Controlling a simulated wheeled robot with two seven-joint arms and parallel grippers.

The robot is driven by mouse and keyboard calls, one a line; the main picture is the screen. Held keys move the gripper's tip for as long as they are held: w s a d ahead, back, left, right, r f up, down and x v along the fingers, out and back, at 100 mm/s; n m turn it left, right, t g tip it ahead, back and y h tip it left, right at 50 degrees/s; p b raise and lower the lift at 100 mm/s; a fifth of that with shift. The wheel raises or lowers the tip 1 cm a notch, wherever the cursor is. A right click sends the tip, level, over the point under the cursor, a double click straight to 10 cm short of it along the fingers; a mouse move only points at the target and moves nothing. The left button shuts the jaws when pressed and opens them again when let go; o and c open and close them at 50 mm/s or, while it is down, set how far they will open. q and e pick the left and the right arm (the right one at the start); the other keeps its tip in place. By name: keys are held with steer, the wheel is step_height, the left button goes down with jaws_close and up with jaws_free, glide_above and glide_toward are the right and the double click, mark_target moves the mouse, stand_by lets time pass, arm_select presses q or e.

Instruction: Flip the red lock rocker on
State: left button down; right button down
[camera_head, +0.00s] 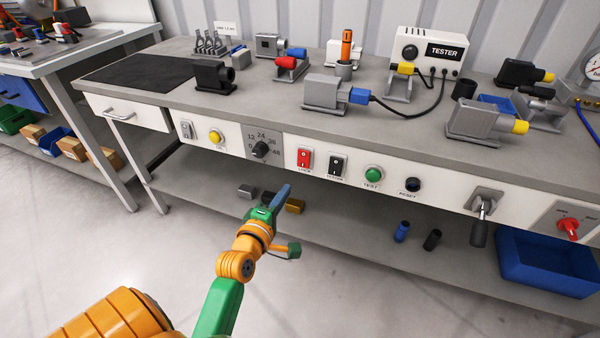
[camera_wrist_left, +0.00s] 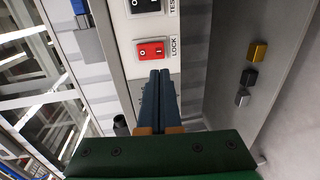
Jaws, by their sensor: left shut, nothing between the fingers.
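The red lock rocker (camera_head: 304,158) sits in the white front panel of the bench, left of the black rocker (camera_head: 337,166). In the left wrist view the red rocker (camera_wrist_left: 151,49) is just beyond my fingertips, with the word LOCK beside it. My left gripper (camera_head: 284,192) is below and left of the rocker in the head view. Its fingers are shut and empty, and they also show in the left wrist view (camera_wrist_left: 160,78). A gap seems to remain between fingertips and rocker. My right gripper is not in view.
A rotary dial (camera_head: 261,149) and yellow button (camera_head: 216,137) are left of the rocker. A green button (camera_head: 373,174), black reset button (camera_head: 412,185) and lever (camera_head: 480,220) are to its right. Small blocks lie on the lower shelf (camera_head: 340,229) behind my gripper.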

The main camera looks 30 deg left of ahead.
mark_target(303, 166)
arm_select(q)
steer(key=b+x, duration=0.1)
steer(key=x, duration=0.4)
steer(key=b+x, duration=0.1)
steer(key=x, duration=0.4)
steer(key=shift+f, duration=0.2)
steer(key=shift+w, duration=0.35)
